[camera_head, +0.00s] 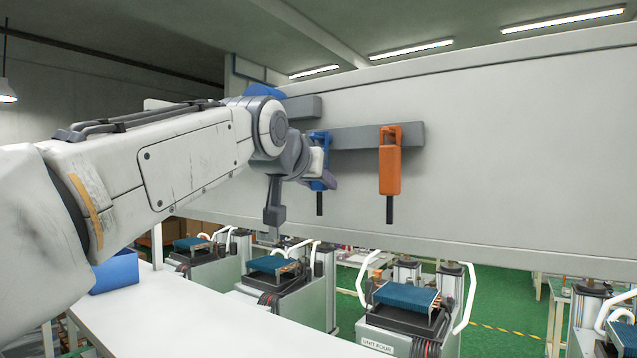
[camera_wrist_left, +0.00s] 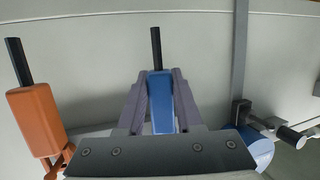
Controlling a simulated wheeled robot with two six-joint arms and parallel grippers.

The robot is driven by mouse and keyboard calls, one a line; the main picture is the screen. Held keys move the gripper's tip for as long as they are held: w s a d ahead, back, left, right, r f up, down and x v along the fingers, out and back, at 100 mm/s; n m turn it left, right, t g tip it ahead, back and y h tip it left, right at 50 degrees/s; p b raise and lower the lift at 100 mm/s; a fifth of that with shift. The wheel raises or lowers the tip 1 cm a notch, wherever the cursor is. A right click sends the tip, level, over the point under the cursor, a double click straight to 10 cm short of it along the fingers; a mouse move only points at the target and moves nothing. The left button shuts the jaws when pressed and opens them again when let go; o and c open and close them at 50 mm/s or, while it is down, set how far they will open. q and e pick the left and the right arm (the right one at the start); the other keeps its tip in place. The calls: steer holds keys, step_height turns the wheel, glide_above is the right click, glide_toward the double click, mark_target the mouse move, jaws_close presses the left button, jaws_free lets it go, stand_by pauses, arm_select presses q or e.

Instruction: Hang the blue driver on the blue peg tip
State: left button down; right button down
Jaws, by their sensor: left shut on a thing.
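The blue driver (camera_head: 320,140) is upright against the grey rail on the wall panel, its black shaft pointing down. My left gripper (camera_head: 318,168) is shut on its blue handle. In the left wrist view the blue driver (camera_wrist_left: 161,103) sits between the two fingers of my left gripper (camera_wrist_left: 160,88). An orange driver (camera_head: 390,168) hangs to the right on the same rail and also shows in the left wrist view (camera_wrist_left: 35,120). The blue peg tip cannot be made out, so I cannot tell whether the driver is on it. My right gripper is not in view.
The grey rail (camera_head: 350,137) is fixed to a large pale panel (camera_head: 520,150). A blue bin (camera_head: 116,272) stands on the white table (camera_head: 180,315) at lower left. Several machines stand below and beyond. The panel right of the orange driver is clear.

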arm_select(q)
steer(key=c, duration=0.5)
jaws_free()
steer(key=shift+s, duration=0.15)
